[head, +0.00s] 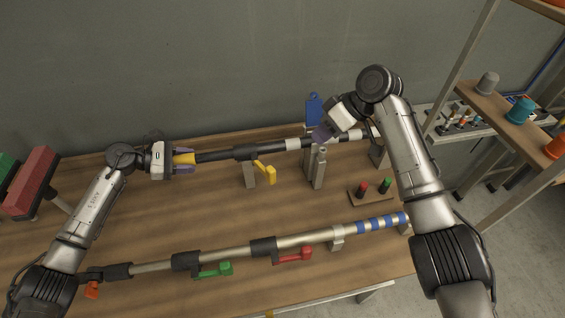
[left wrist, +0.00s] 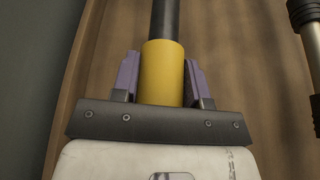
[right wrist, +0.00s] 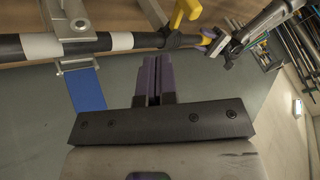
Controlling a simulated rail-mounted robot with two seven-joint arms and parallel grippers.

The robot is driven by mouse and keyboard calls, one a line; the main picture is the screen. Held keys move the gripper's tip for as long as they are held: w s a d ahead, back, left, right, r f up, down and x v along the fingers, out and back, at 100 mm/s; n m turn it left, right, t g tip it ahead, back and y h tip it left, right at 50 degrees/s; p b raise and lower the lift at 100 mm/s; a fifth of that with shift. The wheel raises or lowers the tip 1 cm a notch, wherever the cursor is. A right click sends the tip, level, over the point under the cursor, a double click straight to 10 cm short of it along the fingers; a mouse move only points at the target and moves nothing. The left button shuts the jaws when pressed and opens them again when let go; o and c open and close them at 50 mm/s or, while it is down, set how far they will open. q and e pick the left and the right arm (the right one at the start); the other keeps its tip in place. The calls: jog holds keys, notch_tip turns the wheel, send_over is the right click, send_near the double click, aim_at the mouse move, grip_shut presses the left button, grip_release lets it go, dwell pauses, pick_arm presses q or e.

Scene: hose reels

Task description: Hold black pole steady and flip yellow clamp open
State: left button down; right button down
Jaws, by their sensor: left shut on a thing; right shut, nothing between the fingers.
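The black pole (head: 218,155) with white bands lies across supports at the back of the table. My left gripper (head: 184,160) is shut around its yellow end, which also shows between the purple fingers in the left wrist view (left wrist: 162,75). The yellow clamp lever (head: 269,173) hangs toward the front from a black collar (head: 246,152) on the pole. In the right wrist view the lever (right wrist: 186,12) sits above the collar (right wrist: 174,38). My right gripper (head: 321,134) is shut and empty near the pole, right of the clamp. Its fingertips (right wrist: 150,62) appear apart from the lever.
A second pole (head: 220,254) with green (head: 213,270) and red (head: 294,255) levers lies along the front. A small block with red and green buttons (head: 370,193) stands at right. A grey support (head: 317,168) and blue plate (head: 314,108) are close to my right gripper.

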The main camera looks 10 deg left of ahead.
jog(key=m, duration=0.1)
send_near(263, 167)
jog(key=shift+s+a+f, duration=0.1)
jog(key=shift+s+f, duration=0.2)
jog(key=shift+f, duration=0.45)
jog(key=shift+s+a+f, duration=0.1)
jog(key=shift+s+f, duration=0.2)
jog(key=shift+f, duration=0.45)
jog(key=shift+s+a+f, duration=0.1)
jog(key=shift+s+f, duration=0.2)
jog(key=shift+f, duration=0.45)
jog(key=shift+s+m, duration=0.1)
jog(key=shift+m, duration=0.2)
